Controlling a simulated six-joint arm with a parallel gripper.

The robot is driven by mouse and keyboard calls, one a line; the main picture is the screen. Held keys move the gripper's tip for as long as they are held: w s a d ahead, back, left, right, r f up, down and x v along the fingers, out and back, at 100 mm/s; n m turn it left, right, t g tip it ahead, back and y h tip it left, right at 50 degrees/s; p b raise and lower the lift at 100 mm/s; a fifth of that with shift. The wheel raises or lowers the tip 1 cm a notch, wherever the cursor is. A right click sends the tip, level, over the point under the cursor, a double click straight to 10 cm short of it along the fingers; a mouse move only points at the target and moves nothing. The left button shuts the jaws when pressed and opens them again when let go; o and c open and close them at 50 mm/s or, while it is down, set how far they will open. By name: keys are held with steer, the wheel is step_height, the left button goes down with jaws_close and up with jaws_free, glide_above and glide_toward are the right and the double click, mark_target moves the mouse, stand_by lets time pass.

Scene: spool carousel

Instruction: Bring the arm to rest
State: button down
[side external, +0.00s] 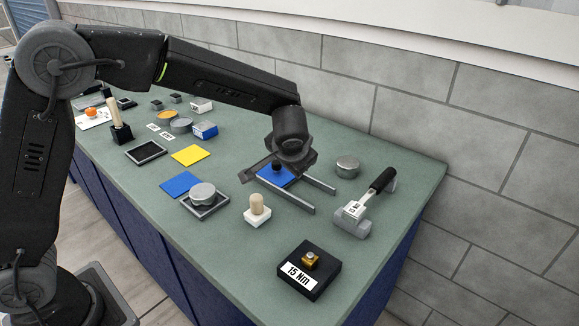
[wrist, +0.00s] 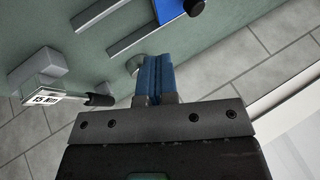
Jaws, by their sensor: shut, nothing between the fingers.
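My gripper (side external: 294,158) hangs over the right part of the green bench, above the grey rails and a blue plate with a black knob (side external: 276,168). In the wrist view its blue fingers (wrist: 154,78) are together with nothing between them. In the side view the fingers cannot be made out. My gripper appears clear of the bench and touches nothing that I can see. A round grey lid (side external: 347,167) is to its right; in the wrist view the fingers partly hide this lid (wrist: 135,63).
A black-handled wrench (side external: 367,200) rests on grey supports. In front are a black block labelled 15 Nm (side external: 308,272) and a wooden-handled stamp (side external: 257,210). A yellow square (side external: 191,155), a blue square (side external: 180,184) and small trays lie left. A tiled wall (side external: 420,110) stands behind.

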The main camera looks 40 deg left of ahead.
steer(key=s+a+r+h, duration=0.1)
steer(key=s+a+r, duration=0.1)
steer(key=s+r, duration=0.4)
steer(key=s+a+r+h, duration=0.1)
steer(key=s+a+r, duration=0.2)
steer(key=s, duration=0.5)
steer(key=s+n+h, duration=0.1)
steer(key=s+h, duration=0.1)
steer(key=s, duration=1.3)
steer(key=shift+h, duration=0.4)
